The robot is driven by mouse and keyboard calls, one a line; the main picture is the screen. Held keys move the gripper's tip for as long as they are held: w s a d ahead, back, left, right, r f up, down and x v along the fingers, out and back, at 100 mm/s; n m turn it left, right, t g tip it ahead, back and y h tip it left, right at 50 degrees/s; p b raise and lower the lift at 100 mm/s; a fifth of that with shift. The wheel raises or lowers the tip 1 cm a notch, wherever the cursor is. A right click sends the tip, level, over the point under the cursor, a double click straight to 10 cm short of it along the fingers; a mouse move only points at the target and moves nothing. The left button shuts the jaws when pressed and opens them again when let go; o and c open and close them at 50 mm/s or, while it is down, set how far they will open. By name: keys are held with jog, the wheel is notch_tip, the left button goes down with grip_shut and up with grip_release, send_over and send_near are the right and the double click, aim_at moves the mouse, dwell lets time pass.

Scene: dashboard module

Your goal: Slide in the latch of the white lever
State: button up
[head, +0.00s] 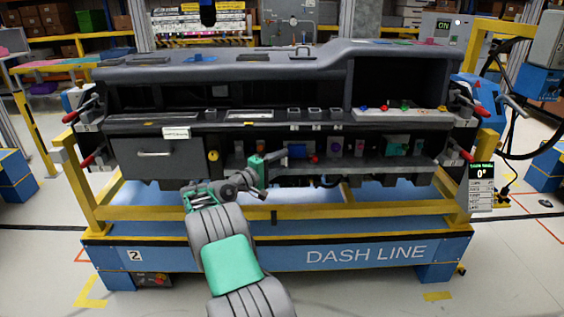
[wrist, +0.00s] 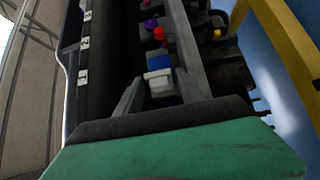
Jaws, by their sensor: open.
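The dashboard module (head: 265,72) stands on its yellow and blue stand. In the wrist view a white piece (wrist: 159,82) sits against a blue block (wrist: 159,63) on the dashboard's lower ledge; it looks like the white lever with its latch. The blue block also shows in the head view (head: 297,151), just right of my gripper. My gripper (head: 280,157) is open at the lower ledge, left of the blue block. In the wrist view its green body fills the bottom, and a grey finger points toward the white piece. I cannot tell whether they touch.
A closed glovebox (head: 155,160) is at left. The yellow rail (head: 340,211) runs in front, below the ledge. Red-handled clamps (head: 86,160) stick out at the sides.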

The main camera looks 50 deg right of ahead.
jog(key=a, duration=0.7)
jog(key=shift+w+a, duration=0.2)
jog(key=shift+w, duration=0.1)
